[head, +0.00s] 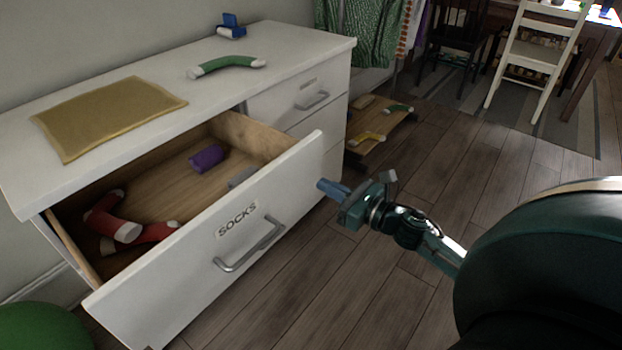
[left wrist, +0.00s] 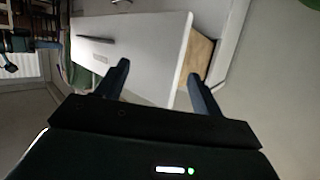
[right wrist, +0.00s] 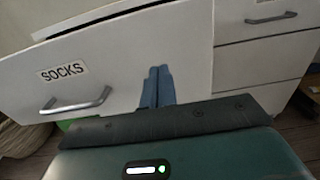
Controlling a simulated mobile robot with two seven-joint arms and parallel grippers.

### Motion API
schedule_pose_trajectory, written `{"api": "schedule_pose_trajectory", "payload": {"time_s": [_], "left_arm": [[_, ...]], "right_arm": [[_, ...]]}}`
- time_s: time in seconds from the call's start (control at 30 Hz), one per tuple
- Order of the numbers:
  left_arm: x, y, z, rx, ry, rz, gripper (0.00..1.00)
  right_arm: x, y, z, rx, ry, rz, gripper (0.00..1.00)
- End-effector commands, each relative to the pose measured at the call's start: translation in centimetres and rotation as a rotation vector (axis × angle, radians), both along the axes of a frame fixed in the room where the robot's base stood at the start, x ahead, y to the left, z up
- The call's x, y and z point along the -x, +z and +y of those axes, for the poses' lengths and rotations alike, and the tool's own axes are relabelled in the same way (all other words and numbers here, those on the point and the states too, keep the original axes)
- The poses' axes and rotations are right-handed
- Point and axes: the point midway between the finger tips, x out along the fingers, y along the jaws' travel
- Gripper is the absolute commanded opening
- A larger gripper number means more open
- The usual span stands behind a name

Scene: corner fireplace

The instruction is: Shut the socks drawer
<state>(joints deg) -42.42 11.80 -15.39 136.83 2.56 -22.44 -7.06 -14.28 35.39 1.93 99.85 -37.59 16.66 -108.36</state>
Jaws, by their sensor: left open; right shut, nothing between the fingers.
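The socks drawer (head: 180,275) is pulled open from the white dresser. Its front has a SOCKS label (head: 237,219) and a grey bar handle (head: 250,246). Inside lie a red sock roll with white ends (head: 158,232), another red one and a purple bundle (head: 208,158). My right gripper (head: 322,186) is shut and empty, near the right end of the drawer front; in the right wrist view its tips (right wrist: 158,70) overlap the front, right of the label. Contact is unclear. My left gripper (left wrist: 160,76) is open and empty, facing a white handled front (left wrist: 140,50). It is outside the head view.
On the dresser top (head: 110,183) lie a yellow cloth (head: 108,113), a green sock roll (head: 225,66) and a blue object (head: 231,27). A low wooden platform (head: 385,130) stands beyond the dresser. Wooden floor (head: 400,290) is clear before the drawer. Chairs stand farther back.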

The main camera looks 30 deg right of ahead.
Motion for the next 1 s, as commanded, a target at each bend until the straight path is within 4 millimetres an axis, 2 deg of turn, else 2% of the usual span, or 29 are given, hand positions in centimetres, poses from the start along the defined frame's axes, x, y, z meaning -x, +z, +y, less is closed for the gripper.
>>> {"api": "schedule_pose_trajectory", "payload": {"time_s": [0.1, 0.33, 1.0], "left_arm": [[0.0, -0.2, 0.0, -0.003, -0.002, 0.0, 0.68], [0.0, -0.3, -0.1, -0.005, -0.003, 0.0, 0.68], [0.0, -0.6, -0.1, -0.008, -0.006, 0.003, 0.68]], "right_arm": [[-2.1, 0.1, 0.7, 0.0, 0.0, -0.002, 0.0], [-4.3, 0.0, 1.5, -0.001, -0.001, -0.001, 0.0], [-5.2, 0.0, 1.9, 0.0, -0.001, 0.0, 0.0]]}}
